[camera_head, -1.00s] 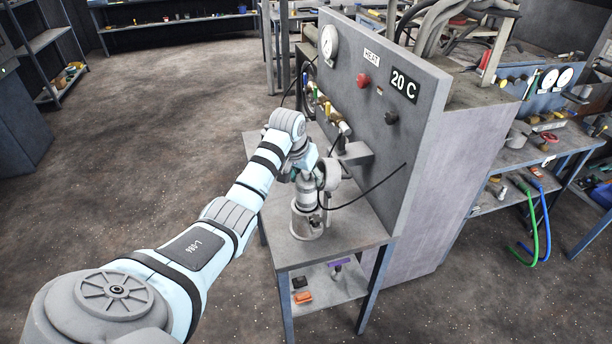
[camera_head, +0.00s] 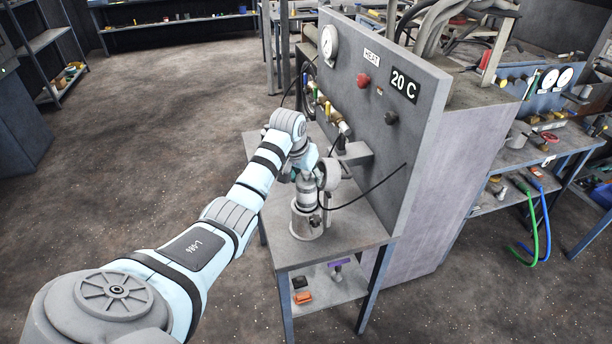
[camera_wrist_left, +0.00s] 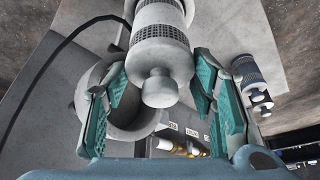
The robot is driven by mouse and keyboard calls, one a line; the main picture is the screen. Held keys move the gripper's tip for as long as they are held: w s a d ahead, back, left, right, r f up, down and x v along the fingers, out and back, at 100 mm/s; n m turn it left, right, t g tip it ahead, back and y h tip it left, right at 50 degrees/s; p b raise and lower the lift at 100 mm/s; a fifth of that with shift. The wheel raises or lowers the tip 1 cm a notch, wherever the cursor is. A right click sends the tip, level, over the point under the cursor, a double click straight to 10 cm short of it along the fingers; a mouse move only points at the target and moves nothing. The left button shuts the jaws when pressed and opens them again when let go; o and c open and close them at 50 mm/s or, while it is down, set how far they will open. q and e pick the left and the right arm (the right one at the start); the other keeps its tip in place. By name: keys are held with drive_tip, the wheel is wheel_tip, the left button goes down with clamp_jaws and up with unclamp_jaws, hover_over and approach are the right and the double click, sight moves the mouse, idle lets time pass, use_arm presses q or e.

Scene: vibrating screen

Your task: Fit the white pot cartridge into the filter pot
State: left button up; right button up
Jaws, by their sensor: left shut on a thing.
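The filter pot (camera_head: 307,221) is a grey metal cylinder on the small table. The white pot cartridge (camera_head: 305,192) is upright directly over the pot's mouth; I cannot tell how far it is inside. My left gripper (camera_head: 303,176) is at its top. A round grey hollow part (camera_wrist_left: 88,105), perhaps the pot's lid, is beside the left finger. My right gripper is not in view.
The grey panel (camera_head: 420,140) with gauge, red button and "20 C" sign stands behind the table (camera_head: 350,240). A black cable (camera_head: 372,190) loops close by the pot. Brass valves (camera_head: 340,124) stick out of the panel.

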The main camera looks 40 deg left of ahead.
use_arm(q)
drive_tip(key=shift+f+b, duration=0.3)
drive_tip(key=shift+f, duration=0.55)
drive_tip(key=o, duration=1.7)
drive_tip(key=shift+s, duration=0.15)
drive_tip(key=shift+c, duration=0.2)
drive_tip(key=shift+o, duration=0.5)
drive_tip(key=shift+a+f, duration=0.1)
drive_tip(key=a+v, duration=0.1)
drive_tip(key=v, duration=1.1)
drive_tip(key=shift+d, duration=0.45)
